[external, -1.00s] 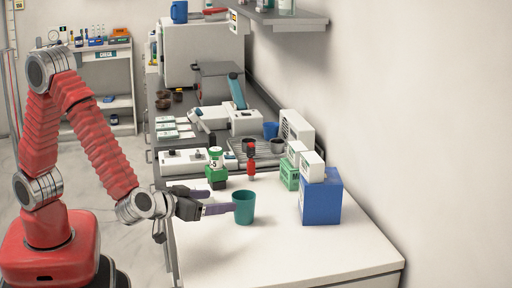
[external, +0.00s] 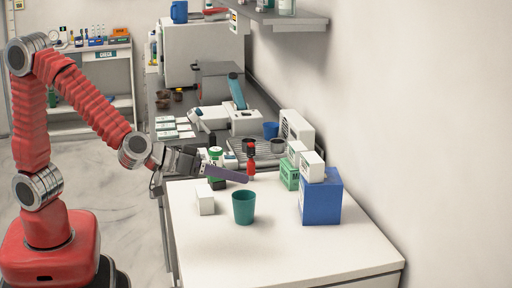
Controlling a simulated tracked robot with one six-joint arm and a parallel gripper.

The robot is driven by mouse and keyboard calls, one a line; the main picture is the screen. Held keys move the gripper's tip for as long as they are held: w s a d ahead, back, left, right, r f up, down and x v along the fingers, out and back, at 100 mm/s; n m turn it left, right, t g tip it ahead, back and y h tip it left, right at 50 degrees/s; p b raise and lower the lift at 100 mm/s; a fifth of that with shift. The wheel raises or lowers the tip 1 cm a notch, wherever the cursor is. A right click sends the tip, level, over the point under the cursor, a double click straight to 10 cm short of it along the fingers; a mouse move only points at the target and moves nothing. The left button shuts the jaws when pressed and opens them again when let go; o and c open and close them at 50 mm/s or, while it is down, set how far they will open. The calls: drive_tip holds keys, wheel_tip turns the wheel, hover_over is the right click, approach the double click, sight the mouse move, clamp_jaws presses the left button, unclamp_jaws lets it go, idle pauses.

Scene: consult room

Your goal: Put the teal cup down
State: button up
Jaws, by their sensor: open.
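The teal cup (external: 244,207) stands upright on the white counter top (external: 290,250), near the middle of its width. My gripper (external: 230,177) is open and empty, above the counter, up and to the left of the cup and apart from it. One purple finger shows clearly; the other is mostly hidden behind the gripper body and that finger.
A small white box (external: 205,201) stands left of the cup. A blue box (external: 321,197) with a white box (external: 312,166) on it stands to the right. A green box (external: 290,174) and a red-handled item (external: 251,160) stand behind. The counter's front is clear.

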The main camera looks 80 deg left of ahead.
drive_tip(key=s+a+r+m+g+h, duration=0.3)
drive_tip(key=s+a+r+m+h, duration=0.1)
drive_tip(key=s, duration=0.5)
drive_tip(key=s+a+f+g+y, duration=0.1)
drive_tip(key=s+a+f+g, duration=0.1)
drive_tip(key=s+a, duration=0.5)
drive_tip(key=s+a+f+g+y, duration=0.2)
drive_tip(key=s+a+g, duration=0.1)
drive_tip(key=s+a, duration=0.5)
drive_tip(key=s, duration=0.3)
drive_tip(key=shift+s+f+y, duration=0.2)
drive_tip(key=shift+f+y, duration=0.1)
drive_tip(key=shift+f, duration=0.05)
